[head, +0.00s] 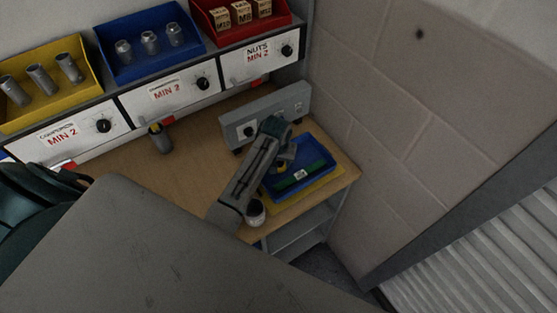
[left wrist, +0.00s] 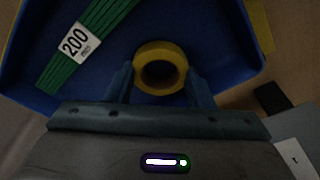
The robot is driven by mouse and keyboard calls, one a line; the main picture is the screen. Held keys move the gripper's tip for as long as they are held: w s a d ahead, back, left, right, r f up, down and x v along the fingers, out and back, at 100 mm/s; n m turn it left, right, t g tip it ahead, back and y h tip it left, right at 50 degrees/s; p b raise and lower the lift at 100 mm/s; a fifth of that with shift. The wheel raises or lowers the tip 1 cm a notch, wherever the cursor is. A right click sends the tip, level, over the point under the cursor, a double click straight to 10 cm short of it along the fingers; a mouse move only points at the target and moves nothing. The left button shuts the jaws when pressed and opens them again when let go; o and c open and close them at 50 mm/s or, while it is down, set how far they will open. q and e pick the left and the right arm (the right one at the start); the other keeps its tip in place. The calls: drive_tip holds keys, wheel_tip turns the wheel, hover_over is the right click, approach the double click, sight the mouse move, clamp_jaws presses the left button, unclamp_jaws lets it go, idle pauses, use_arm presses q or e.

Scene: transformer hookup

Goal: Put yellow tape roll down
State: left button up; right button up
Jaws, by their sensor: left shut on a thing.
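The yellow tape roll (left wrist: 160,49) is a ring between the two fingers of my left gripper (left wrist: 160,90) in the left wrist view. The fingers touch it from both sides, and the gripper is shut on it. Behind the roll is the floor of a blue tray (left wrist: 215,35). In the head view my left gripper (head: 283,158) is over the left part of the blue tray (head: 318,180), with a bit of the tape roll (head: 280,168) showing below it. I cannot tell whether the roll touches the tray floor. My right gripper is not in view.
A green bundle (head: 293,182) with a white label, marked 200 in the left wrist view (left wrist: 75,42), lies in the tray. A yellow sheet or mat (head: 285,204) shows under the tray. A grey panel box (head: 265,115) stands behind. A dark cylinder (head: 160,139) stands left on the wooden bench (head: 200,150).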

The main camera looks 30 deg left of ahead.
use_arm(q)
drive_tip(key=o, duration=1.1)
drive_tip(key=shift+f, duration=0.1)
drive_tip(key=shift+c, duration=0.2)
wheel_tip(320, 180, up, 12)
drive_tip(key=s+b, duration=0.1)
drive_tip(key=b, duration=0.3)
drive_tip(key=shift+s+d, duration=0.2)
drive_tip(key=shift+s, duration=0.15)
